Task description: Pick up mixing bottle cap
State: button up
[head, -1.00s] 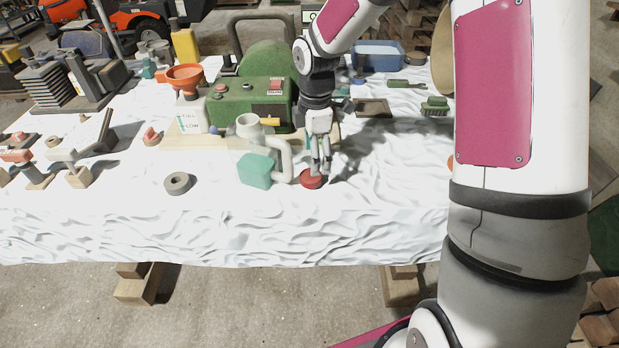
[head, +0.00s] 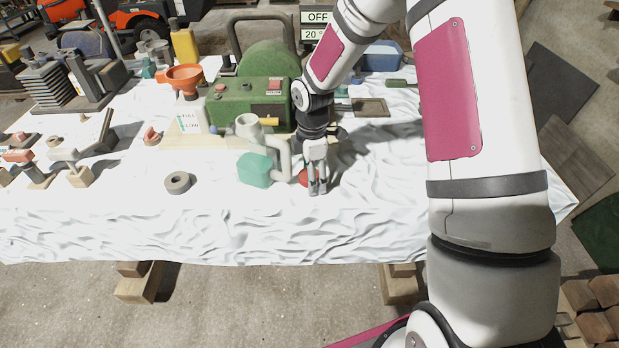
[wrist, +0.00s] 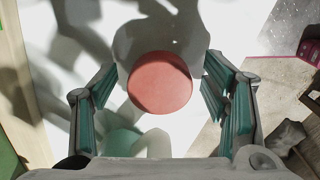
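The mixing bottle cap looks to be the flat red disc (head: 305,178) lying on the white cloth, right of the bottle; my fingers partly hide it in the head view. In the wrist view the red disc (wrist: 160,82) shows whole, centred between my fingers. My gripper (head: 317,191) points down at the disc. In the wrist view my gripper (wrist: 160,92) is open, with teal-padded fingers left and right of the disc and a gap on each side. The bottle (head: 256,168), with teal contents and a pale handle, stands just left of my gripper.
A green machine (head: 248,103) stands behind the bottle. A grey ring (head: 177,183) lies to the left on the cloth. A dark tray (head: 371,107) and a blue bin (head: 382,56) are at the back right. The cloth right of my gripper is clear.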

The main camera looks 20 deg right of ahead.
jog(key=c, duration=0.7)
jog(key=shift+c, duration=0.2)
jog(key=shift+r, duration=0.1)
jog(key=shift+r, duration=0.55)
notch_tip(320, 180, up, 2)
jog(key=shift+w+r+b, duration=0.1)
jog(key=shift+b, duration=0.2)
jog(key=s+a+r, duration=0.1)
jog(key=s, duration=1.5)
jog(key=shift+a+r, duration=0.3)
jog(key=shift+a, duration=0.05)
